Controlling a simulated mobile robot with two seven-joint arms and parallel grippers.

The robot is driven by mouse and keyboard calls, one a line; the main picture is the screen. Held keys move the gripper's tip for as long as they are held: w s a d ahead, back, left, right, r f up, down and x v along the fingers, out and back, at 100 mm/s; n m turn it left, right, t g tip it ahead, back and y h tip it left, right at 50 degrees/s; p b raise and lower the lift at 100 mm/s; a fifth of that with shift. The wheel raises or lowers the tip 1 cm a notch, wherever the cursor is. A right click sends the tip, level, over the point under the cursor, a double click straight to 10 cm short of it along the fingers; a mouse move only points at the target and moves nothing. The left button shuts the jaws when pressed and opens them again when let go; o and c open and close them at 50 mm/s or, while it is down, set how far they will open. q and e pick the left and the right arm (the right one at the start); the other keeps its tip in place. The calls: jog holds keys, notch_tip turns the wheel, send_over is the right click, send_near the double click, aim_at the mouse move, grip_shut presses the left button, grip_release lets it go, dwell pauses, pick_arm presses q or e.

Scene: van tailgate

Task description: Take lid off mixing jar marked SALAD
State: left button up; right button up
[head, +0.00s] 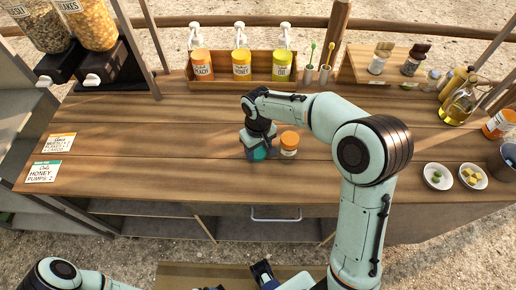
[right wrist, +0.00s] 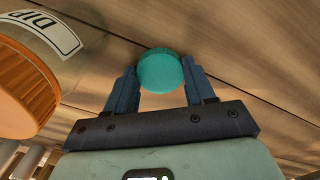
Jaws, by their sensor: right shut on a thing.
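My right gripper (head: 257,142) reaches down to the counter and is shut on a round teal lid (head: 259,153). In the right wrist view the teal lid (right wrist: 160,70) sits between the two blue fingertips. No jar body shows under the lid and no SALAD label can be read. A jar with an orange lid (head: 289,142) stands just right of the gripper; its label reads DIP in the right wrist view (right wrist: 48,30). My left arm shows at the bottom left; the state of its gripper cannot be made out.
A wooden rack with several pump bottles (head: 241,66) stands at the back. Two small bowls (head: 438,176) and an oil bottle (head: 459,104) are at the right. Two cards (head: 44,171) lie at the left. The counter (head: 160,150) left of the gripper is clear.

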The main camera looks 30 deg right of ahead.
aim_at(258, 152)
jog(key=shift+f, duration=0.1)
jog(key=o, duration=1.2)
jog(key=shift+c, duration=0.2)
jog(key=shift+r, duration=0.2)
notch_tip(258, 152, up, 12)
jog(key=p, duration=0.1)
jog(key=shift+p, duration=0.35)
jog(key=shift+f, duration=0.1)
